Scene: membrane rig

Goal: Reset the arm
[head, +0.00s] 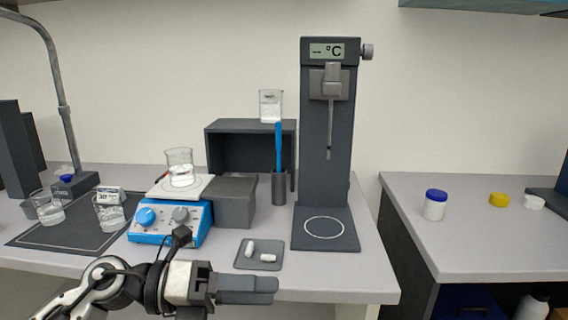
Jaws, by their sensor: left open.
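My left gripper (246,290) reaches in from the lower left, in front of the bench's front edge. It is empty, with its fingers pointing right. It is below the small grey tray (272,262) in the picture, apart from it. My right gripper is out of view.
A blue hotplate (168,222) bears a glass beaker (179,168). A dark stand with a °C display (327,130) stands at centre right. Two white stir bars lie on the tray. Beakers (110,214) stand on a dark mat at left. A gap separates the right bench (480,240).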

